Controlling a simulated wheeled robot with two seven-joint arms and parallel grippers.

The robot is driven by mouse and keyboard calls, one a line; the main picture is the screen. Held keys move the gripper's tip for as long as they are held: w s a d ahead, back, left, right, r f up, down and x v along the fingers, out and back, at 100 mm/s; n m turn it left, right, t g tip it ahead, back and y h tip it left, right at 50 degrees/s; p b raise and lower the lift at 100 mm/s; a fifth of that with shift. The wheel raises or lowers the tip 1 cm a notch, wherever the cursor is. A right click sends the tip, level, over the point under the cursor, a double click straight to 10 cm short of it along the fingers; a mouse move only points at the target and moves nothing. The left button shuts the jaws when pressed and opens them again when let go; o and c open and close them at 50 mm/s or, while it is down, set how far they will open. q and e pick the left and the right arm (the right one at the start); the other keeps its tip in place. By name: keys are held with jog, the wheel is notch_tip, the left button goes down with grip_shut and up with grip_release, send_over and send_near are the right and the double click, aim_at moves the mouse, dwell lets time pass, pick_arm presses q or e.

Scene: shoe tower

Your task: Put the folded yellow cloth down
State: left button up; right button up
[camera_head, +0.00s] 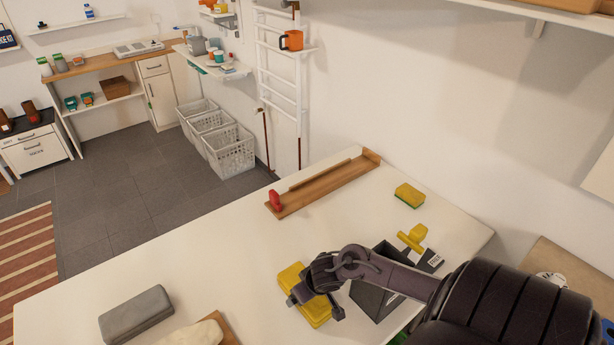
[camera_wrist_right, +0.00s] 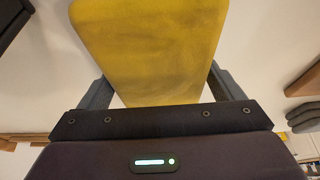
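The folded yellow cloth (camera_head: 291,279) is at my right gripper (camera_head: 318,290), over the front middle of the white table (camera_head: 215,255). In the right wrist view the cloth (camera_wrist_right: 150,45) fills the space between my two fingers (camera_wrist_right: 160,88), with one finger close against each side. The gripper looks shut on it. The fingertips are partly hidden by the cloth. I cannot tell whether the cloth's underside touches the table. My left gripper is not in view.
A dark grey box (camera_head: 368,300) stands just right of the cloth, partly behind my arm. A yellow object (camera_head: 412,238), a yellow-green sponge (camera_head: 409,195), a wooden tray (camera_head: 325,187) with a red item (camera_head: 275,200) and a grey case (camera_head: 136,314) are around. The table's left middle is clear.

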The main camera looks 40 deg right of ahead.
jog(key=shift+o, duration=1)
jog(key=shift+r, duration=0.25)
jog(key=p+v, duration=0.2)
jog(key=v, duration=0.9)
jog(key=shift+s+r+p, duration=0.25)
jog(key=shift+r+p, duration=0.1)
